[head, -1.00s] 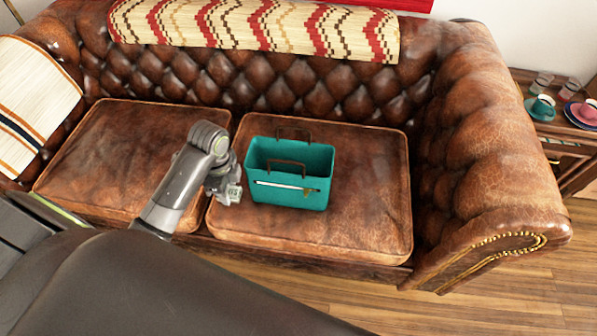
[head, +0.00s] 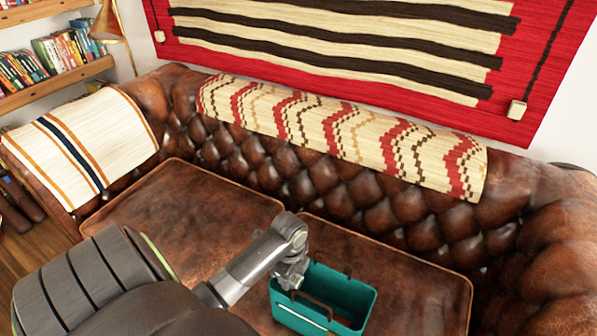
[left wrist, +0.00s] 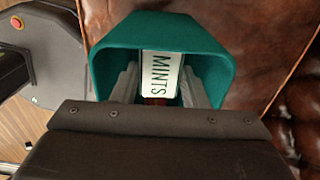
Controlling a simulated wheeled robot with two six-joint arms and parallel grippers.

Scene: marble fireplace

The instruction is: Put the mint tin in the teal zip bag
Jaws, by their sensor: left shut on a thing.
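The teal zip bag (head: 350,292) stands open on the right seat cushion, its two brown handles up and its front low in the head view. My left gripper (head: 290,282) is at the left end of its mouth. In the left wrist view, the mint tin (left wrist: 162,75), with a white label reading MINTS, is held between the fingers of my left gripper (left wrist: 160,88). The teal bag (left wrist: 160,28) surrounds the tin and fingertips at the top and sides there. How deep the tin sits is hidden. My right gripper is not in view.
The brown leather sofa's tufted backrest (head: 380,195) rises behind the bag, with a patterned throw (head: 340,130) over it. The left cushion (head: 180,215) is clear. A striped cloth (head: 85,145) covers the left arm. A red wall rug (head: 560,80) hangs behind.

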